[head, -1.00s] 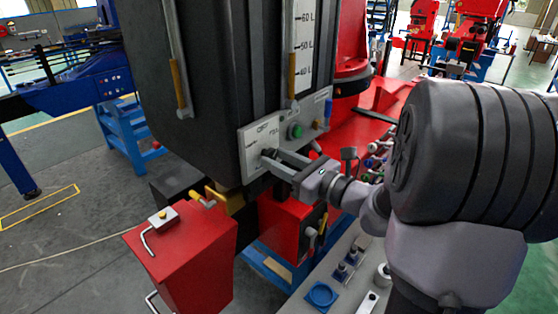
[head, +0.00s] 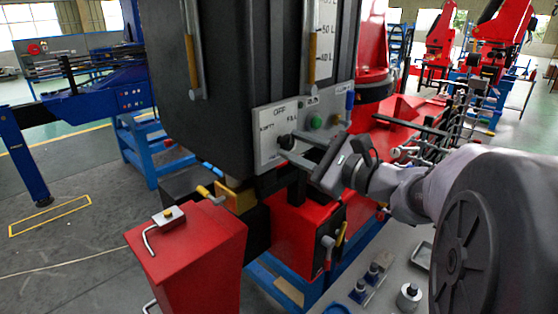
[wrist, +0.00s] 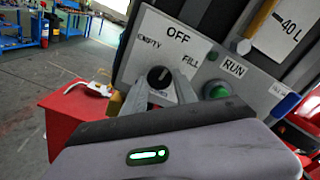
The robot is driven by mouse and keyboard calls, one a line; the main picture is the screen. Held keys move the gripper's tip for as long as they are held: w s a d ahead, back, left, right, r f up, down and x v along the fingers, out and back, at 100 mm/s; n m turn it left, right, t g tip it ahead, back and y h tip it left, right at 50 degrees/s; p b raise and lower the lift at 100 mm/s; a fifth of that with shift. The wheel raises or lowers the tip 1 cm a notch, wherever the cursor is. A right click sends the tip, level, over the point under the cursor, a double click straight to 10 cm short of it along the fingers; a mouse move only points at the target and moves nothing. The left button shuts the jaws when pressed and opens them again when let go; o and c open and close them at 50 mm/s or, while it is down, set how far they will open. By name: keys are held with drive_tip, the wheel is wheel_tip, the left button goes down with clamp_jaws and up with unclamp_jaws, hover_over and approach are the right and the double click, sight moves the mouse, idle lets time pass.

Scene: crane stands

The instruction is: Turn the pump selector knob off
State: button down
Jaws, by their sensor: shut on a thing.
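The selector knob (wrist: 159,76) is a round black knob on a white panel (wrist: 145,48) marked EMPTY at left, OFF at top and FILL at right. A small pale mark on it seems to point to the upper right, but it is too small to read surely. My gripper (wrist: 160,84) is shut on the knob, one finger on each side, in the wrist view. In the head view my gripper (head: 292,148) reaches the panel from the right, and its fingers partly hide the knob (head: 286,141).
A green RUN button (head: 317,121) and a blue-handled part (head: 349,101) sit right of the knob. The dark tank (head: 240,60) rises above. A red box (head: 190,255) with a metal handle stands below left. A grey bench with small fittings (head: 408,295) lies below my arm.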

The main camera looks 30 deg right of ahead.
drive_tip(key=shift+n+b, duration=0.6)
drive_tip(key=shift+b, duration=0.1)
drive_tip(key=c, duration=1)
unclamp_jaws()
drive_tip(key=shift+s, duration=0.1)
drive_tip(key=v, duration=1.7)
drive_tip(key=shift+s, duration=0.15)
drive_tip(key=shift+r, duration=0.1)
